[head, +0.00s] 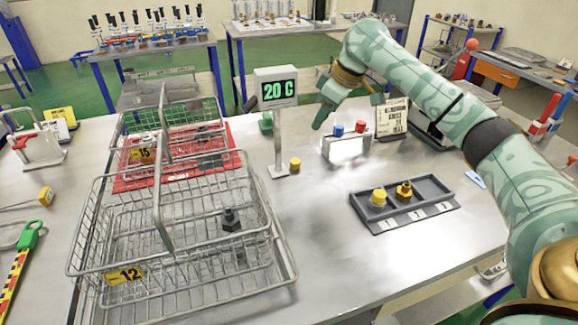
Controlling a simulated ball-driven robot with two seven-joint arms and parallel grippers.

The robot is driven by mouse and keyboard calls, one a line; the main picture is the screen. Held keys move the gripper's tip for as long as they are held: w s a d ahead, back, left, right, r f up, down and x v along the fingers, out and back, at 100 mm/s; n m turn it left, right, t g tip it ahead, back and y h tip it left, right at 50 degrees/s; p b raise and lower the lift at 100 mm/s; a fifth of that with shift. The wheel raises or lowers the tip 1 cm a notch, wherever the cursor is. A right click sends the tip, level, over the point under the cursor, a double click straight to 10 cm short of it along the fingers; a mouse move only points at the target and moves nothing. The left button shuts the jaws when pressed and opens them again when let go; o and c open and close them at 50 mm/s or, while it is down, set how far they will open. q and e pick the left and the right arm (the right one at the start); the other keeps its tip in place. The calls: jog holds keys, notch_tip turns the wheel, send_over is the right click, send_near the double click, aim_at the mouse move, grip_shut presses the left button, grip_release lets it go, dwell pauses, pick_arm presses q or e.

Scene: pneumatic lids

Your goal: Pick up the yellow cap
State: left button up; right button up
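A squat yellow cap-like piece (378,198) sits in the left part of a dark grey tray (427,210) at the right of the table. A smaller yellow cylinder (295,165) stands on the bare metal beside the foot of the "20 C" display. I cannot tell from looks alone which one is the cap. My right gripper (322,117) points down behind both, near the white rack, touching neither yellow piece. Its fingers are partly hidden, so I cannot tell whether it is open. My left gripper is not in view.
A brass fitting (404,191) shares the tray. A white rack (346,148) holds a blue and a red knob. The "20 C" display (275,90) stands mid-table. Two wire baskets fill the left, the nearer (125,300) holding a dark bolt (231,220). The front middle is clear.

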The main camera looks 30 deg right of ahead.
jog(key=b, duration=0.5)
send_over(296, 161)
jog(key=s+d, duration=0.2)
notch_tip(296, 161, down, 9)
jog(key=shift+a+f, duration=0.15)
jog(key=shift+w+a+f, duration=0.1)
jog(key=shift+a+f, duration=0.05)
jog(key=shift+f, duration=0.2)
jog(key=b+x, duration=0.4)
jog(key=shift+a+f, duration=0.2)
jog(key=shift+f, duration=0.15)
jog(key=shift+w+f, duration=0.2)
jog(key=shift+f, duration=0.1)
jog(key=shift+s+r, duration=0.15)
jog(key=shift+r, duration=0.15)
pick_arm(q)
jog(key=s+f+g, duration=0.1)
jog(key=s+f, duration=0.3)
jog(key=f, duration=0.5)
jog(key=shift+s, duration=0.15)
pick_arm(e)
jog(key=c, duration=0.6)
